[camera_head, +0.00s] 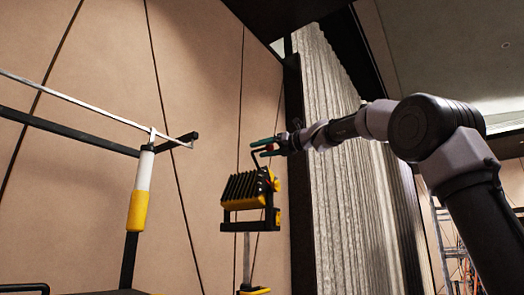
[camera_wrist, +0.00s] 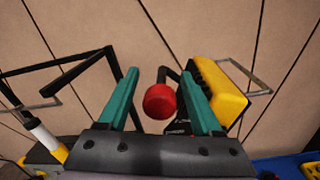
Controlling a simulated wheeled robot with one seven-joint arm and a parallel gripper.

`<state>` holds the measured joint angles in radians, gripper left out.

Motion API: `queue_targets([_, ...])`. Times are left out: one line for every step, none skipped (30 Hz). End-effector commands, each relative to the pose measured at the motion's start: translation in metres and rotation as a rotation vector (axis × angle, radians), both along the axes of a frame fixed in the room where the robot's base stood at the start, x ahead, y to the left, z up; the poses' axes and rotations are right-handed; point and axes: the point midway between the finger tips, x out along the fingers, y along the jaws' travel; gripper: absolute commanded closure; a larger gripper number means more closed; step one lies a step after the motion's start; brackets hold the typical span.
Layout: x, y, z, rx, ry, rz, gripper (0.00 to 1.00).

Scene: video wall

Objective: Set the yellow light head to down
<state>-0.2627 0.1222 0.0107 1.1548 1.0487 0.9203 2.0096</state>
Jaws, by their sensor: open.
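The yellow light head (camera_head: 243,190) has black fins and sits tilted in a black bracket (camera_head: 243,227) on a thin pole. In the wrist view its yellow body (camera_wrist: 228,88) is just right of my right finger. A red knob (camera_wrist: 160,101) on a black bent handle (camera_wrist: 168,74) shows between my fingers. My gripper (camera_head: 262,148) is above the light head, at the top of the handle. In the wrist view my gripper (camera_wrist: 160,74) is open, with teal fingers on either side of the knob. I cannot tell whether either finger touches it.
A black and silver rail frame (camera_head: 85,116) with a white and yellow post (camera_head: 139,190) stands left of the light. A panelled tan wall (camera_head: 80,190) is behind. A grey corrugated surface (camera_head: 345,190) and a ladder (camera_head: 445,235) are to the right.

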Motion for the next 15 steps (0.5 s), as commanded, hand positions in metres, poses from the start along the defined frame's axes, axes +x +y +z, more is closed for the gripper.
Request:
queue_targets([-0.002,-0.003,0.001,0.0,-0.001,-0.001,0.34])
queue_targets([-0.003,-0.006,0.001,0.0,-0.002,-0.003,0.34])
queue_targets([-0.006,-0.011,0.001,0.0,-0.002,-0.003,0.34])
queue_targets([-0.008,-0.015,0.001,0.0,-0.001,-0.004,0.34])
queue_targets([-0.011,-0.019,0.001,0.0,-0.001,-0.004,0.34])
queue_targets([-0.015,-0.026,0.001,0.0,-0.002,-0.003,0.34])
queue_targets([-0.018,-0.031,0.001,0.0,-0.001,-0.004,0.34])
queue_targets([-0.021,-0.037,0.0,0.001,0.0,-0.004,0.34])
queue_targets([-0.026,-0.044,0.0,0.001,-0.002,-0.005,0.34])
queue_targets([-0.029,-0.049,0.0,0.002,-0.001,-0.004,0.34])
queue_targets([-0.032,-0.055,0.0,0.001,0.0,-0.004,0.34])
queue_targets([-0.036,-0.061,0.0,0.0,-0.001,-0.004,0.34])
queue_targets([-0.039,-0.066,-0.001,0.0,0.0,-0.003,0.34])
queue_targets([-0.042,-0.07,-0.001,0.001,-0.001,-0.003,0.34])
queue_targets([-0.045,-0.075,-0.001,0.001,-0.001,-0.003,0.34])
